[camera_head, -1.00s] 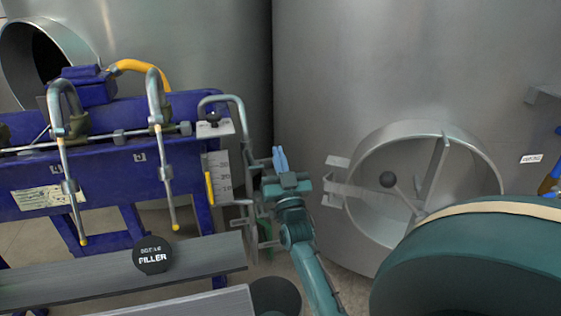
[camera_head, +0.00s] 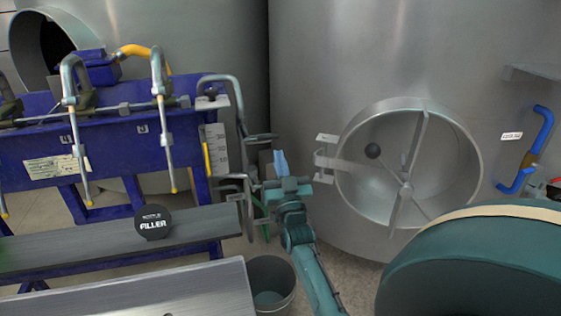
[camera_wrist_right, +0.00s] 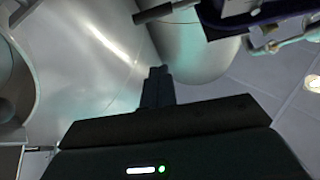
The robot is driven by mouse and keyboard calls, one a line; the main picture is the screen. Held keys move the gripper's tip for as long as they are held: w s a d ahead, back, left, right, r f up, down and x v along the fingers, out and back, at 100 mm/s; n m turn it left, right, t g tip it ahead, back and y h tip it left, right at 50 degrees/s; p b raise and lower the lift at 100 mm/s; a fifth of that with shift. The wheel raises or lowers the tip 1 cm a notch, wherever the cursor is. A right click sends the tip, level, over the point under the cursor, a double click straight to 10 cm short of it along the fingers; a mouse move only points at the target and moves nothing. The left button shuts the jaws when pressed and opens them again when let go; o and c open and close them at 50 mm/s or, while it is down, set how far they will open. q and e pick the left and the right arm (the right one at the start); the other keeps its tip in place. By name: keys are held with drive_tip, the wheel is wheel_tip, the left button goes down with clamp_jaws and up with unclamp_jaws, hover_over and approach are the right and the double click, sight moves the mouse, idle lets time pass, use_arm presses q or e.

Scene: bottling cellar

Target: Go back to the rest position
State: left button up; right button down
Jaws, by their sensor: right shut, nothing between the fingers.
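My right gripper (camera_head: 281,163) stands in the middle of the head view, at the end of my teal arm, with its blue fingers pointing up. The fingers are together with nothing between them. It is in front of the gap between the blue filler frame and the large steel tank, and appears to hold nothing. In the right wrist view the shut fingers (camera_wrist_right: 157,87) show dark against the steel surfaces. My left gripper is not in view.
The blue filler frame (camera_head: 110,145) with bent spouts stands left. A grey bench (camera_head: 95,243) carries a round black FILLER sign (camera_head: 152,222). A bucket (camera_head: 271,283) is on the floor. The steel tank (camera_head: 390,60) has an open round hatch (camera_head: 410,165) right of my gripper.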

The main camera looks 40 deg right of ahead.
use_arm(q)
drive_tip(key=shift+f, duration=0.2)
